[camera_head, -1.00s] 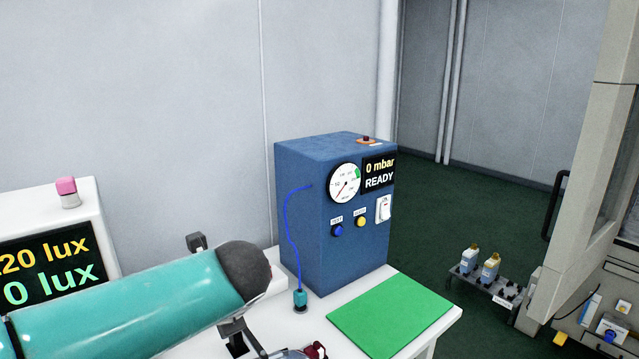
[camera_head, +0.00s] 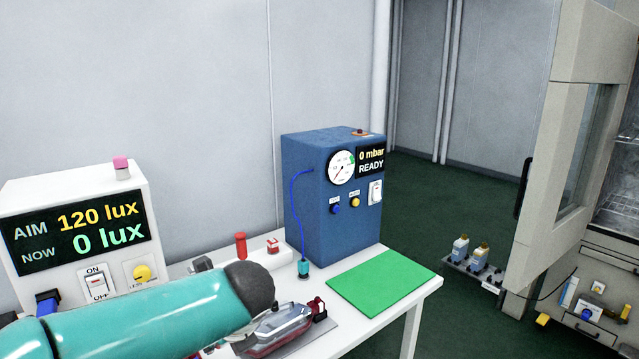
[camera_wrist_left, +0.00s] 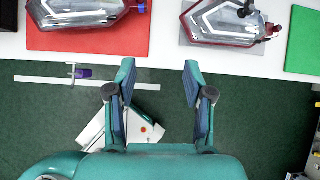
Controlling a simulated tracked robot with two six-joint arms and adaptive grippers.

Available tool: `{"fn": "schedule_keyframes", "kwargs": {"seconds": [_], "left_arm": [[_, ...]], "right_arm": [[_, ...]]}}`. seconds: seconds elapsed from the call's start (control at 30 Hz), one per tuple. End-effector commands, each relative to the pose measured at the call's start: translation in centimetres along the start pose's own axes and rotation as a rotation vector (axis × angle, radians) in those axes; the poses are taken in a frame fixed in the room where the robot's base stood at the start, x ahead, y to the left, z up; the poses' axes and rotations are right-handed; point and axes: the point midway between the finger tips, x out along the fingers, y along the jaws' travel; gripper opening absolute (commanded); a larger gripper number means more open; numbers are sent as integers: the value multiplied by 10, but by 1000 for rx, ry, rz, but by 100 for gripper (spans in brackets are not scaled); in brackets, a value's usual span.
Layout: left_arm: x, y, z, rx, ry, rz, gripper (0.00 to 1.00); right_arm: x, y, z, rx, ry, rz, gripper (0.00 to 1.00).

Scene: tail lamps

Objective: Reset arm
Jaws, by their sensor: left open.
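My left arm, a teal link with a dark grey joint, crosses the lower left of the head view. My left gripper (camera_wrist_left: 158,78) shows in the left wrist view, open and empty, above the green floor in front of the table edge. A tail lamp (camera_wrist_left: 222,22) with a clear lens and dark red rim lies past the right fingertip; it also shows in the head view (camera_head: 280,327), partly behind my arm. A second clear-lensed lamp (camera_wrist_left: 75,10) lies on a red mat (camera_wrist_left: 95,38) at the upper left of the wrist view. My right gripper is not seen.
A blue pressure tester (camera_head: 315,225) reading 0 mbar READY stands behind a bare green mat (camera_head: 383,288). A white light meter (camera_head: 60,190) shows 0 lux. A cabinet with an open door (camera_head: 560,150) and bottles on a low cart (camera_head: 462,258) stand right.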

Motion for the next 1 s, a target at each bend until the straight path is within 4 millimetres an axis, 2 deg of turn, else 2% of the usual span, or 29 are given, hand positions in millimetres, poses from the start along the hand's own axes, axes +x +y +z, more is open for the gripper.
{"fn": "schedule_keyframes", "kwargs": {"seconds": [0.03, 0.27, 0.37, 0.47, 0.57, 0.6, 0.67, 0.7, 0.73, 0.83, 0.9, 1.0], "left_arm": [[11, 1, -9, -22, 29, 4, 52], [58, 0, -61, -190, 183, 1, 52], [81, 2, -92, -305, 275, 13, 52], [110, 9, -136, -479, 398, 52, 52], [140, 25, -196, -765, 557, 144, 52], [151, 34, -224, -920, 624, 205, 52], [165, 51, -265, -1191, 709, 323, 52], [172, 62, -288, -1379, 746, 408, 52], [176, 70, -304, -1517, 762, 473, 52], [184, 99, -343, -1926, 753, 676, 52], [187, 117, -360, -2153, 706, 788, 52], [189, 136, -375, -2376, 631, 894, 52]], "right_arm": [[0, 0, 0, 0, 1, 0, 0], [-3, -1, 0, 0, -1, 0, 0], [-5, -2, 0, 0, -1, 0, 0], [-7, -3, 0, 0, 0, 0, 0], [-10, -4, 0, 0, 0, 0, 0], [-12, -4, 0, 0, 0, 0, 0], [-15, -5, 0, 0, 0, 0, 0], [-16, -6, 0, 0, 0, 0, 0], [-17, -6, 0, 0, 0, 0, 0], [-20, -7, 0, 0, 0, 0, 0], [-22, -8, 0, 0, 0, 0, 0], [-23, -8, 0, 0, 0, 0, 0]]}}
